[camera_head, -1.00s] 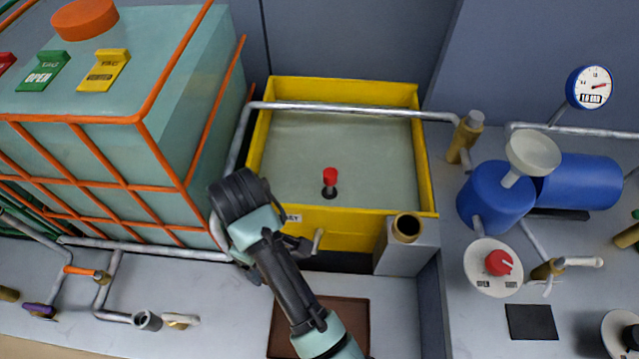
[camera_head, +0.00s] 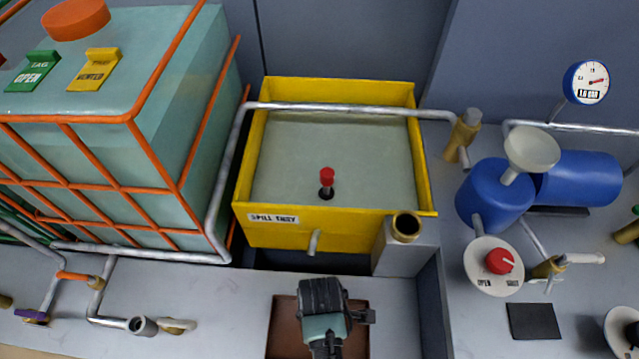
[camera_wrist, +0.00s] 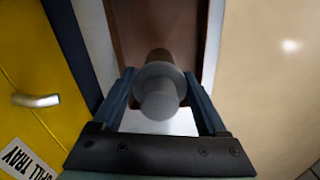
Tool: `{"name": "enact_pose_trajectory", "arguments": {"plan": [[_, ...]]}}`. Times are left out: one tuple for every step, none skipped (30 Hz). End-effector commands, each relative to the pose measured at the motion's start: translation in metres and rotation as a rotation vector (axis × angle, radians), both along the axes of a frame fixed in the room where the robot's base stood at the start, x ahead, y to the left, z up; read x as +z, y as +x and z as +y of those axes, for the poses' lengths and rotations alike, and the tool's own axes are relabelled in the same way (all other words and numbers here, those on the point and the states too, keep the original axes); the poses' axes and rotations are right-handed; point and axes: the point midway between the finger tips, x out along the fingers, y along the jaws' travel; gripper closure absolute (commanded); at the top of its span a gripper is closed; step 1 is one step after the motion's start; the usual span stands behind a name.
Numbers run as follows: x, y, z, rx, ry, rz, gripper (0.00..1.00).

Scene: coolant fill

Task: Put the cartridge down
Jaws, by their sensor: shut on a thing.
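The cartridge (camera_wrist: 160,92), a grey cylinder with a wider collar, is between the two blue fingers of my gripper (camera_wrist: 159,84) in the wrist view. My gripper is shut on it. In the head view, my gripper (camera_head: 324,305) is over the brown pad (camera_head: 285,330) on the grey bench top, and the cartridge and fingertips are hidden beneath it. The brown pad (camera_wrist: 142,25) also lies behind the cartridge in the wrist view. I cannot tell whether the cartridge touches the pad.
The yellow spill tray (camera_head: 350,236), with a red-topped float and a short spout, stands behind the pad. A brass-rimmed socket (camera_head: 406,227) and a raised bench wall are to the right. Pipes and valves (camera_head: 145,325) lie to the left.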

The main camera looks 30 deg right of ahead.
Motion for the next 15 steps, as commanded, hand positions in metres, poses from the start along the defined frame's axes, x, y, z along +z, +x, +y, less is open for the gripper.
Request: {"name": "enact_pose_trajectory", "arguments": {"plan": [[-0.008,0.000,0.000,0.000,0.001,0.002,0.60],[-0.012,-0.001,0.000,0.000,0.001,0.002,0.60],[-0.019,0.000,0.000,0.000,0.001,0.003,0.60],[-0.023,0.000,0.000,-0.001,0.001,0.002,0.60],[-0.027,0.000,0.000,-0.001,0.001,0.003,0.60],[-0.031,0.000,0.000,-0.001,0.001,0.001,0.60],[-0.033,0.000,0.000,0.000,0.001,0.001,0.60],[-0.034,0.000,0.000,0.000,0.001,0.001,0.60],[-0.035,0.000,0.001,0.000,0.001,0.000,0.60],[-0.035,0.000,0.001,0.001,0.001,0.000,0.60],[-0.035,0.000,0.001,0.001,0.001,0.000,0.60],[-0.035,0.000,0.001,0.001,0.001,-0.001,0.60],[-0.035,0.000,0.001,0.001,0.001,-0.001,0.60],[-0.035,0.000,0.001,0.000,0.001,-0.001,0.60],[-0.035,0.000,0.001,0.000,0.001,-0.001,0.60]]}}
